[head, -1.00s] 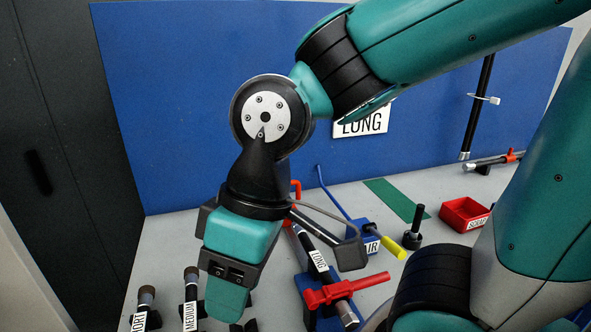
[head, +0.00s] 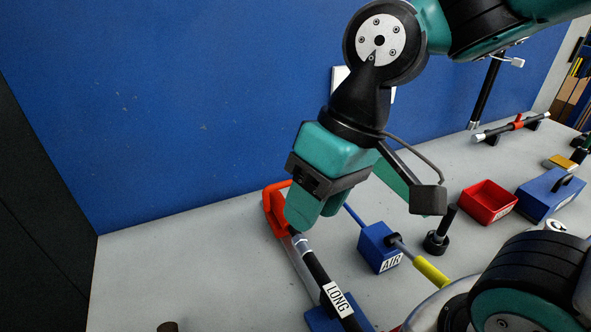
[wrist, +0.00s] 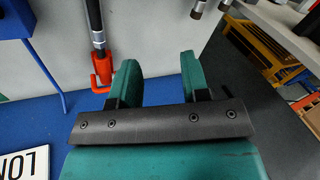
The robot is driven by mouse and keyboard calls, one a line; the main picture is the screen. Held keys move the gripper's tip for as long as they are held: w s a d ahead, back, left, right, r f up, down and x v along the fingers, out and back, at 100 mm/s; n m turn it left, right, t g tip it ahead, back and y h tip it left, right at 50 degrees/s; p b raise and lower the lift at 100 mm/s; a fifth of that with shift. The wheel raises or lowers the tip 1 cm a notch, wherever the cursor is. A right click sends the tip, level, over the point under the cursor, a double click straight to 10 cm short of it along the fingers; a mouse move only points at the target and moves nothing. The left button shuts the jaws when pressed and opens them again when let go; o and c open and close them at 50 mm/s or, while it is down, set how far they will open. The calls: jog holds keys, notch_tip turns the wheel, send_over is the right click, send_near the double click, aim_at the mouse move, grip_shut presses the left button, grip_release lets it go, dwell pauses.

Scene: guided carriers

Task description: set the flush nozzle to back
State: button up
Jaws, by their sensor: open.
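No part in view is labelled as the flush nozzle. An orange-red hooked end piece (head: 276,208) sits at the far end of a black tube labelled LONG (head: 322,280), near the blue back wall. In the wrist view the orange-red end piece (wrist: 103,72) shows beyond the left finger, on the tube's silver collar. My gripper (head: 312,212) points down and overlaps the end piece's right side in the head view; I cannot tell whether they touch. In the wrist view my gripper (wrist: 157,78) is open, with nothing between its fingers.
A blue AIR box (head: 378,247) with a yellow-tipped lever (head: 430,270) stands right of the tube. A black upright peg (head: 440,230), red tray (head: 488,202) and blue handled box (head: 550,192) lie further right.

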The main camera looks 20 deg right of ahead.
jog(key=w+d+r+m+t, duration=0.1)
jog(key=w+d+m, duration=0.3)
jog(key=w+m, duration=0.7)
jog(key=m+t+p, duration=0.1)
jog(key=m+p, duration=0.1)
jog(key=m, duration=0.9)
send_near(283, 183)
jog(key=x, duration=0.3)
jog(key=p+x, duration=0.1)
jog(key=x, duration=0.5)
jog(key=shift+a+r+p, duration=0.1)
jog(key=shift+a+p, duration=0.2)
jog(key=shift+p, duration=0.05)
grip_shut()
